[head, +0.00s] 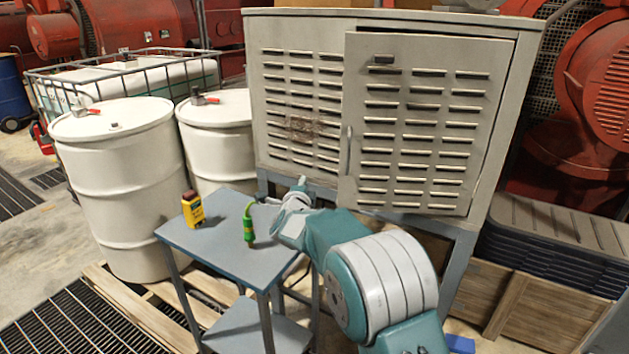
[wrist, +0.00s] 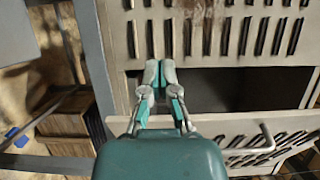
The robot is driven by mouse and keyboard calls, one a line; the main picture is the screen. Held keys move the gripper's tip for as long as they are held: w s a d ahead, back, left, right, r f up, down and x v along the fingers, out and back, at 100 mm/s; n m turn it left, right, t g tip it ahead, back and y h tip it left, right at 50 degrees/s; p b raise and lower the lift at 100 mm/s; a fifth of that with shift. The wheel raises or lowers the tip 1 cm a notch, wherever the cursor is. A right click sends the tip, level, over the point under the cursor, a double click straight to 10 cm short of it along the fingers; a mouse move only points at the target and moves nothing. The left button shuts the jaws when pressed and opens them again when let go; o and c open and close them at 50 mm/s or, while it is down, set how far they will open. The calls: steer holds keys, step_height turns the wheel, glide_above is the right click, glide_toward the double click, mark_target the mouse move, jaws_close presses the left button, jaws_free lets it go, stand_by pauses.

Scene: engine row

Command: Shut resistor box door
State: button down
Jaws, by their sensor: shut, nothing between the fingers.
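The resistor box (head: 300,105) is a large grey louvred cabinet at the back centre in the head view. Its right-hand door (head: 425,125) stands ajar, hinged on the right, with a bar handle (head: 348,150) on its left edge. In the wrist view the picture is turned: the door (wrist: 230,128) lies at the lower right with its handle (wrist: 265,140), and a dark opening shows beside it. My gripper (head: 301,184) is shut and empty, near the box's lower edge. In the wrist view its fingertips (wrist: 160,70) overlap the opening's lower end; contact is unclear.
A small blue-grey table (head: 215,235) holding a yellow device (head: 192,209) and a green tool (head: 248,225) stands left of my arm. White drums (head: 120,180) are behind it. A wooden pallet (head: 130,310) lies below. Wooden crates (head: 540,305) stand at right.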

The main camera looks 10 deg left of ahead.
steer(key=s+d+r, duration=0.3)
steer(key=s+d, duration=0.7)
steer(key=s, duration=0.5)
steer(key=w, duration=1.4)
steer(key=shift+w+a, duration=0.15)
steer(key=shift+a, duration=0.1)
steer(key=shift+f, duration=0.1)
